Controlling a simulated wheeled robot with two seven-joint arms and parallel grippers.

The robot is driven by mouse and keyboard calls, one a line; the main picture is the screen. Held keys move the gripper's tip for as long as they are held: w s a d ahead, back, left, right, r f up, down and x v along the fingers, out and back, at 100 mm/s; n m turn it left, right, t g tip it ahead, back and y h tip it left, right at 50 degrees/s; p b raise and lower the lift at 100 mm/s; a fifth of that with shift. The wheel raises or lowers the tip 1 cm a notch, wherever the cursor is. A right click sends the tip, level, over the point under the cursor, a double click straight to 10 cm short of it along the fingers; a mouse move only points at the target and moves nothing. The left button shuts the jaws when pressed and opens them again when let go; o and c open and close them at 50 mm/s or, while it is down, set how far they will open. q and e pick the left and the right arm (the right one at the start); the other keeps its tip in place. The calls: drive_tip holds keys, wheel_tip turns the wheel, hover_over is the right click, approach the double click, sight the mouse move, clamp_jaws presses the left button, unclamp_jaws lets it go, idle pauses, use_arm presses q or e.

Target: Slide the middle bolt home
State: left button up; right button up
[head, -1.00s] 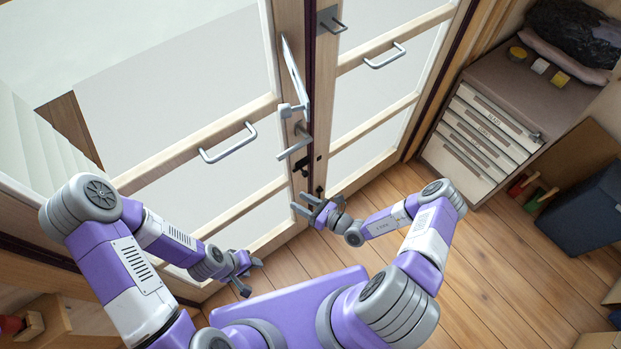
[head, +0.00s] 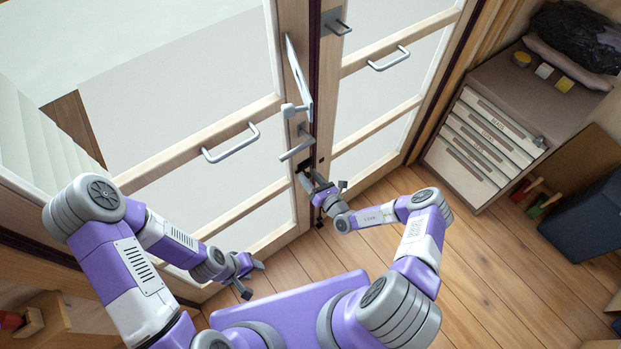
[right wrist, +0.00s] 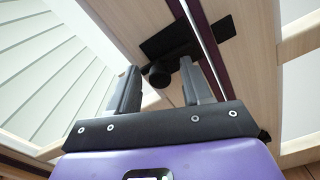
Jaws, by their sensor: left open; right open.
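The middle bolt shows in the right wrist view as a dark plate (right wrist: 168,38) with a round dark knob (right wrist: 159,76). It is mounted on the wooden door edge beside the seam. In the head view only a small dark part of the bolt (head: 303,166) shows near my right gripper (head: 323,181). That gripper is open and close to the door. In the right wrist view, the knob appears between the open fingers of this gripper (right wrist: 158,68); I cannot tell whether they touch it. My left gripper (head: 252,278) is open and empty, low in front of the left door leaf.
The left door leaf has a bar handle (head: 231,143) and a lever handle (head: 297,149). The right leaf has a bar handle (head: 389,59) and a metal fitting (head: 336,23) higher up. A drawer cabinet (head: 480,140) stands right. The wooden floor (head: 480,260) between is clear.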

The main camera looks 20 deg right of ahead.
drive_tip(key=shift+c, duration=0.4)
clamp_jaws()
drive_tip(key=shift+w+d+b, duration=0.2)
drive_tip(key=shift+d, duration=0.45)
drive_tip(key=shift+w+d+b, duration=0.15)
drive_tip(key=shift+w+d, duration=0.1)
drive_tip(key=shift+d, duration=0.35)
drive_tip(key=shift+w+d+b, duration=0.2)
drive_tip(key=shift+d, duration=0.45)
drive_tip(key=shift+o, duration=0.4)
unclamp_jaws()
drive_tip(key=v, duration=0.7)
drive_tip(key=shift+s+p, duration=0.3)
drive_tip(key=shift+p, duration=0.1)
drive_tip(key=shift+d, duration=0.1)
